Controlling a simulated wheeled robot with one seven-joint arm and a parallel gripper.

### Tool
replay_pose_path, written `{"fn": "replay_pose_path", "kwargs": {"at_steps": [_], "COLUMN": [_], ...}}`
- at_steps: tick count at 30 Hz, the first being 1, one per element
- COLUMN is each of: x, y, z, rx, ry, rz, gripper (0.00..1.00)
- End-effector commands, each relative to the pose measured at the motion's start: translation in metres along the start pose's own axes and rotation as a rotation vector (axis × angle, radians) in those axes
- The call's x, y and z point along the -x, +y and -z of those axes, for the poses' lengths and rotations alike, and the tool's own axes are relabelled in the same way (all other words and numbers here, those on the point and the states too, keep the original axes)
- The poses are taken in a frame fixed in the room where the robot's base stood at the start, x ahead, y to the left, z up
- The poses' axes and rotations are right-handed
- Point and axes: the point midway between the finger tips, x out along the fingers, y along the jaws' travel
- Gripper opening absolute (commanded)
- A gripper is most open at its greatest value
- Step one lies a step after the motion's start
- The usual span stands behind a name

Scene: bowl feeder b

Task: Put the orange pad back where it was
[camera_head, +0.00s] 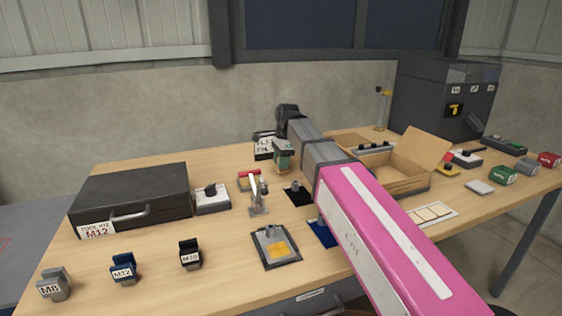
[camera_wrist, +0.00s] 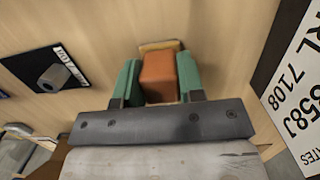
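My gripper (camera_wrist: 160,84) has two green fingers, with the orange pad (camera_wrist: 160,76), a block-like piece, between them in the wrist view. The fingers lie against both sides of the pad and look closed on it. A tan edge (camera_wrist: 159,46) shows just beyond the pad; whether the pad touches it I cannot tell. In the head view my gripper (camera_head: 284,158) is low over the back middle of the table, beside a white labelled sign (camera_head: 264,148). The pad is not clearly visible there, being mostly hidden by the fingers.
A black mat with a grey knob (camera_wrist: 55,76) lies to the left in the wrist view. A large labelled plate (camera_wrist: 297,85) stands close on the right. An open cardboard box (camera_head: 405,184) and a black toolkit case (camera_head: 130,193) flank the arm.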

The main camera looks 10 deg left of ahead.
Motion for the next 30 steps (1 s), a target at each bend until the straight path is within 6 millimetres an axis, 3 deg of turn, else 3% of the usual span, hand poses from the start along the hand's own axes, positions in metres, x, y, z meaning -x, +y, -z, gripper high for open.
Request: {"fn": "replay_pose_path", "kwargs": {"at_steps": [1, 2, 3, 14, 20, 30], "x": [0.000, 0.000, 0.000, 0.005, 0.030, 0.090], "y": [0.000, 0.000, 0.000, 0.000, -0.001, -0.001], "z": [0.000, 0.000, 0.000, 0.000, 0.000, 0.000], "rx": [0.000, 0.000, 0.000, 0.000, 0.000, 0.000], "ry": [0.000, 0.000, 0.000, 0.000, 0.000, 0.000], "rz": [0.000, 0.000, 0.000, 0.001, 0.002, 0.002], "gripper": [0.49, 0.58, 0.61, 0.61, 0.61, 0.61]}}
